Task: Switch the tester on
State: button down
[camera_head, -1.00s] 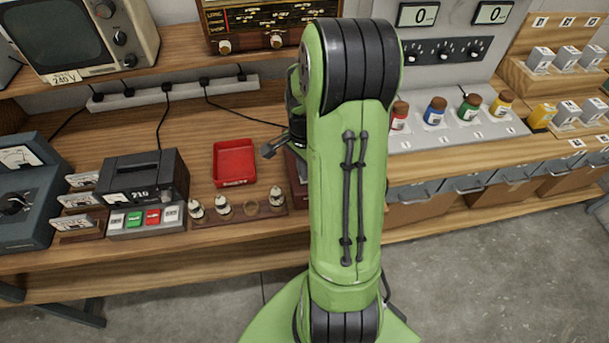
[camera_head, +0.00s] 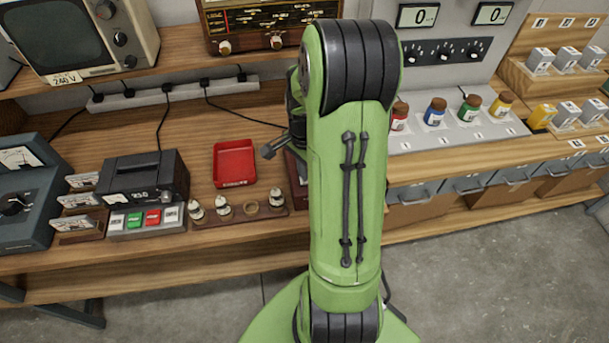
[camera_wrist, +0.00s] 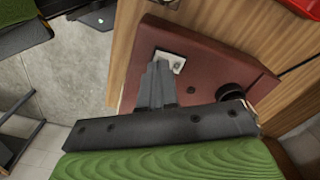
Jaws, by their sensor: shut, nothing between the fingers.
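A maroon box (camera_wrist: 215,75) fills the middle of the wrist view; I take it to be the tester. It has a pale metal plate (camera_wrist: 177,63) on its face and a round black knob (camera_wrist: 230,92) to the right. My gripper (camera_wrist: 160,68) is shut and empty, its fingertips over the box face at the plate's left edge. The fingers cover part of the plate, so any switch lever there is hidden, and I cannot tell whether they touch it. In the head view only a sliver of the maroon box (camera_head: 297,178) shows left of my green arm, and my fingertips are hidden.
A red tray (camera_head: 234,163) lies left of the box on the wooden bench. A dark wooden strip with small white-topped parts (camera_head: 222,206) is in front of it. A black device with a counter (camera_head: 145,177) stands further left. Coloured jars (camera_head: 434,110) stand to the right.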

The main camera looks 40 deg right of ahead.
jog(key=shift+f+b, duration=0.75)
jog(key=shift+f, duration=0.15)
dwell(0.8)
jog(key=shift+r, duration=0.15)
notch_tip(320, 180, up, 7)
jog(key=p, duration=0.5)
jog(key=shift+p, duration=0.4)
